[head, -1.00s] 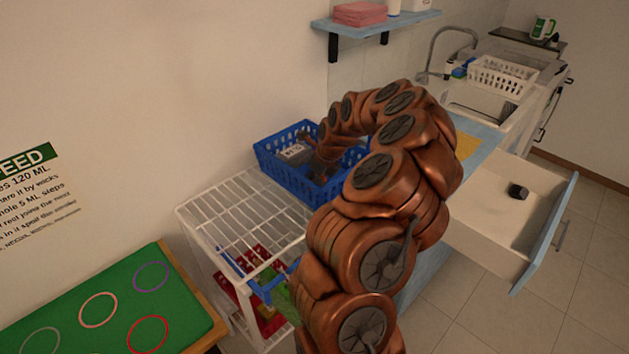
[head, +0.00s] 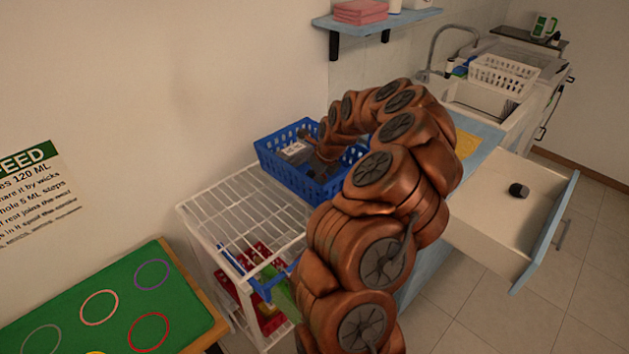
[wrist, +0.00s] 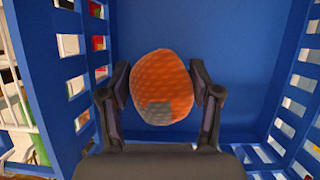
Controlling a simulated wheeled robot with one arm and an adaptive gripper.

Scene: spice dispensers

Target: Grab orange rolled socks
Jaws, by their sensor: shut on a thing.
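The orange rolled socks (wrist: 163,85), a round textured bundle with a grey patch at the lower part, show in the wrist view. My gripper (wrist: 163,95) is shut on them, one dark finger at each side. They are inside or just over the blue basket (wrist: 240,25), whose walls surround them in the wrist view. In the head view my arm reaches into the blue basket (head: 312,188), and the socks and fingertips are hidden there.
A blue shelf (head: 375,20) hangs above. A green board (head: 105,305) lies at the lower left.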

